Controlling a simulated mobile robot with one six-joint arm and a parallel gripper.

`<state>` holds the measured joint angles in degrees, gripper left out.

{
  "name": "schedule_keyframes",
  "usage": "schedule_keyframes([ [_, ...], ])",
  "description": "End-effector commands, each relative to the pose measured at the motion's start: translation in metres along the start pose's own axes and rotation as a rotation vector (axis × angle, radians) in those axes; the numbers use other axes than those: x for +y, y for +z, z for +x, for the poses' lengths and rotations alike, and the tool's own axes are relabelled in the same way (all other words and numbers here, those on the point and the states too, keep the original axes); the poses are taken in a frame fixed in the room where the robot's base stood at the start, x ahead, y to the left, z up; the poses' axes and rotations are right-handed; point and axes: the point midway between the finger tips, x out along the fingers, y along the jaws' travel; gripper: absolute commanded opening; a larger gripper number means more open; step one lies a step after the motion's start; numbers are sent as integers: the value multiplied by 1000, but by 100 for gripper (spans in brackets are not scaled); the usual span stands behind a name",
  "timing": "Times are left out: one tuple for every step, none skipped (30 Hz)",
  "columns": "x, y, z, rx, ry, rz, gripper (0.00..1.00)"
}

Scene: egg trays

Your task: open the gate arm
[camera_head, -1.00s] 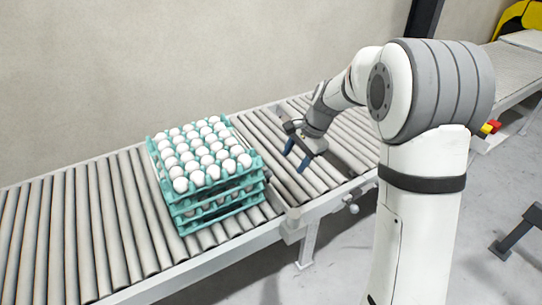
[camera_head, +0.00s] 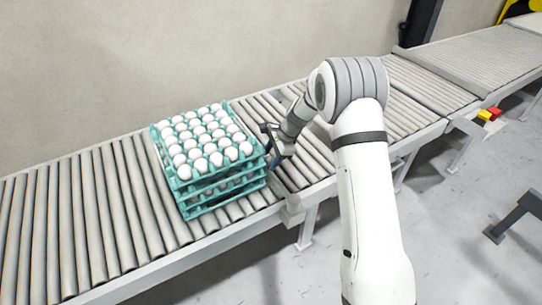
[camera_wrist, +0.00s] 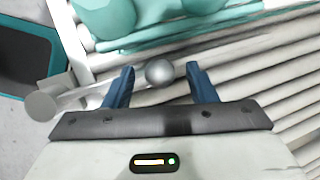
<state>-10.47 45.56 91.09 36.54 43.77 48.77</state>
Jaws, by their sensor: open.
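In the wrist view, a grey metal bar with a round knob (camera_wrist: 159,72) runs across in front of my gripper (camera_wrist: 160,69); it looks like the gate arm. The knob appears between my two blue fingertips, with a gap on each side. The bar's left part passes behind the left finger to a round end piece (camera_wrist: 41,105). My gripper is open and grips nothing. In the head view my gripper (camera_head: 271,145) is just right of the egg stack, and I cannot make out the gate arm there.
A stack of teal trays (camera_head: 223,195) with white eggs (camera_head: 205,138) stands on the roller conveyor (camera_head: 90,215), close to my gripper's left. Conveyor rollers (camera_head: 425,110) to the right are clear. A wall stands behind. Red and yellow buttons (camera_head: 488,115) sit on the conveyor's side.

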Motion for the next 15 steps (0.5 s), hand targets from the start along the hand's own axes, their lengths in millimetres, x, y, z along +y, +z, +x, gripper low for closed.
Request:
schedule_keyframes([
  [0,0,2,0,0,-1,52],
  [0,0,2,0,-1,-1,52],
  [0,0,3,0,-1,-1,52],
  [0,0,3,1,-1,-1,52],
  [0,0,3,1,-1,-1,52],
  [0,0,3,1,-1,-2,52],
  [0,0,3,1,-1,-2,52],
  [0,0,3,1,-1,-2,52],
  [0,0,3,1,-1,-2,51],
  [0,0,3,1,-1,-2,48],
  [0,0,3,1,-1,-2,46],
  [0,0,3,1,-1,-2,43],
  [0,1,3,1,-1,-2,40],
  [0,1,3,1,-1,-2,38],
  [0,1,3,1,-1,-2,34],
])
